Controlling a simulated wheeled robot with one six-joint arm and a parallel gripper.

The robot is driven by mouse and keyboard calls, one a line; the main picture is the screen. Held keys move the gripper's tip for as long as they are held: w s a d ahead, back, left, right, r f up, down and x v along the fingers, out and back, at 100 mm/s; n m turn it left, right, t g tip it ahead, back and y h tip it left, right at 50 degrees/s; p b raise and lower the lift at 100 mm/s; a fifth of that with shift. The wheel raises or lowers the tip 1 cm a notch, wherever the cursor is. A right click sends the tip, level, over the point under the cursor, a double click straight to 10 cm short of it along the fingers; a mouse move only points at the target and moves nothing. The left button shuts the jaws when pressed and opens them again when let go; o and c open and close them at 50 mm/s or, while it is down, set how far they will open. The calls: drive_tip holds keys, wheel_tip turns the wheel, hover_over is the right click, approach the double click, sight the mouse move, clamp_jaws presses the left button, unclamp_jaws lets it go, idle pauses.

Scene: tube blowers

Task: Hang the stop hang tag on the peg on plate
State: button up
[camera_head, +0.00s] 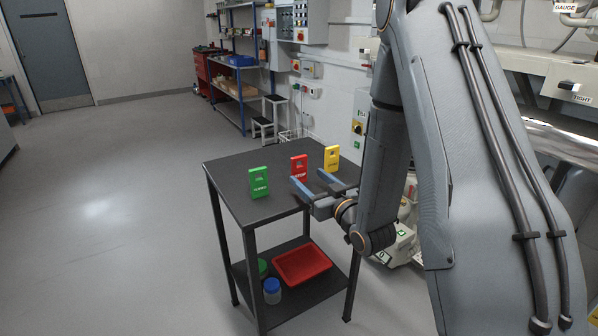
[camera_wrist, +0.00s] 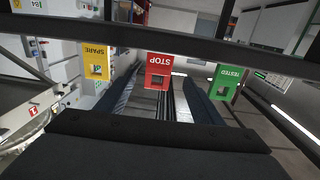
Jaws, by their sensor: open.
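The red stop tag (camera_head: 299,163) stands upright on the dark top of a small table, between a green tag and a yellow one. My gripper (camera_head: 307,177) is open and level, low over the tabletop, its fingers pointing at the red tag. In the wrist view the red tag (camera_wrist: 172,68) appears upside down, with STOP and a square hole readable, ahead of and between my open fingers (camera_wrist: 160,88). Nothing is held. Whether a fingertip touches the tag cannot be told. I cannot make out the peg or its plate in either view.
The green tag (camera_head: 259,182) and the yellow tag (camera_head: 331,158) stand either side. The table (camera_head: 240,160) has a lower shelf with a red tray (camera_head: 302,264) and lidded jars (camera_head: 272,290). Piped machinery stands at right. Open floor lies left.

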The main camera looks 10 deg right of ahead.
sight(300, 168)
drive_tip(key=shift+r+p+x, duration=0.2)
drive_tip(key=shift+p+x, duration=0.1)
drive_tip(key=shift+x, duration=2)
drive_tip(key=shift+d, duration=0.1)
drive_tip(key=c, duration=1.1)
drive_tip(key=shift+r, duration=0.1)
wheel_tip(300, 168, up, 9)
drive_tip(key=f+m+h+p, duration=0.1)
drive_tip(key=f, duration=0.1)
drive_tip(key=s+f+m+h+p, duration=0.1)
drive_tip(key=p, duration=0.1)
drive_tip(key=s+f+h+p, duration=0.1)
drive_tip(key=f+h, duration=0.1)
drive_tip(key=shift+s+f+m+t, duration=0.25)
drive_tip(key=shift+f+m+t, duration=0.05)
drive_tip(key=shift+f+m, duration=0.1)
drive_tip(key=shift+s+f+h, duration=0.2)
drive_tip(key=shift+f+h, duration=0.1)
